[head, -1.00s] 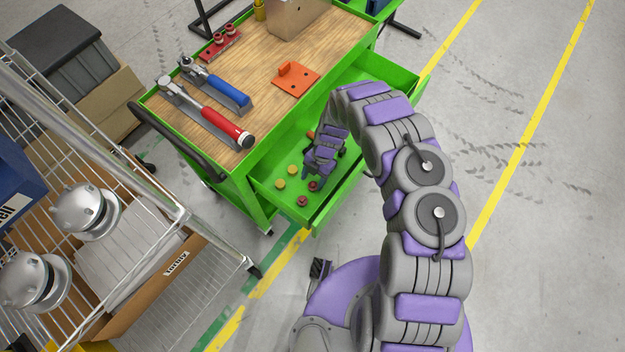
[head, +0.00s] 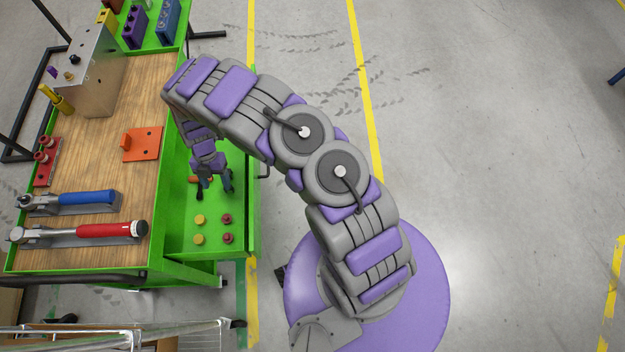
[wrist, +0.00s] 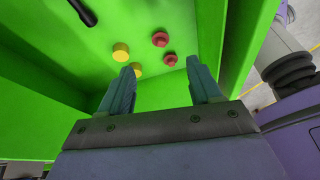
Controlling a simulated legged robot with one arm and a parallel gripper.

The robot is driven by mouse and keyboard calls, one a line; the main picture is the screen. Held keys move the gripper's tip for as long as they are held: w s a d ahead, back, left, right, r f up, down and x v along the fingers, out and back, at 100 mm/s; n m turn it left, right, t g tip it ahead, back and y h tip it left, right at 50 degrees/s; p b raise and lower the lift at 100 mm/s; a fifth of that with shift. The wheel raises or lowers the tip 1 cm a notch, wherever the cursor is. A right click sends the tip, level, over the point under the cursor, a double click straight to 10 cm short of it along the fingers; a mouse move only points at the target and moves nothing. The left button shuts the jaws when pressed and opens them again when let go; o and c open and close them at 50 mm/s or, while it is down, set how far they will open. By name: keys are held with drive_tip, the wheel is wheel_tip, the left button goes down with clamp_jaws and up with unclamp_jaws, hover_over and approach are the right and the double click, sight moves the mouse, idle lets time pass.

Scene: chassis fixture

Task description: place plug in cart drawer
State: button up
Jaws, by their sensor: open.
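The green cart drawer (head: 246,225) is pulled out. Two yellow plugs (head: 199,220) and two red plugs (head: 227,219) stand apart on its floor. In the wrist view a yellow plug (wrist: 121,52) and a red plug (wrist: 160,39) show beyond the fingertips, with another of each colour nearby. My gripper (head: 214,189) is over the drawer, behind these plugs. In the wrist view my gripper (wrist: 162,82) is open with nothing between its fingers. A small orange piece (head: 194,180) is partly hidden beside my gripper.
The cart's wooden top (head: 110,180) holds a metal box (head: 95,72), an orange bracket (head: 142,145), a red-handled tool (head: 105,230) and a blue-handled tool (head: 85,198). A wire rack (head: 130,338) stands at the lower left.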

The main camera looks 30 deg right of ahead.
drive_tip(key=s+d+r+m, duration=0.2)
drive_tip(key=d+r+m, duration=0.35)
drive_tip(key=r, duration=0.35)
drive_tip(key=s+d+r+m+t+h, duration=0.1)
drive_tip(key=s+d+r+m, duration=0.1)
drive_tip(key=d+r+m, duration=0.5)
drive_tip(key=s+d+r+m, duration=0.15)
drive_tip(key=d+r, duration=0.25)
drive_tip(key=r, duration=0.7)
drive_tip(key=s+d+r+m, duration=0.2)
drive_tip(key=s+r+m, duration=0.2)
drive_tip(key=s, duration=0.4)
drive_tip(key=s+d+r+m, duration=0.2)
drive_tip(key=s+r+m, duration=0.2)
drive_tip(key=s, duration=0.5)
drive_tip(key=s+d+r+m+t, duration=0.1)
drive_tip(key=s+d+r+m, duration=0.1)
drive_tip(key=s+r+m, duration=0.2)
drive_tip(key=s+m, duration=0.3)
drive_tip(key=s, duration=0.2)
drive_tip(key=shift+s+r+m, duration=0.15)
drive_tip(key=shift+r+m, duration=0.05)
drive_tip(key=shift+m, duration=0.2)
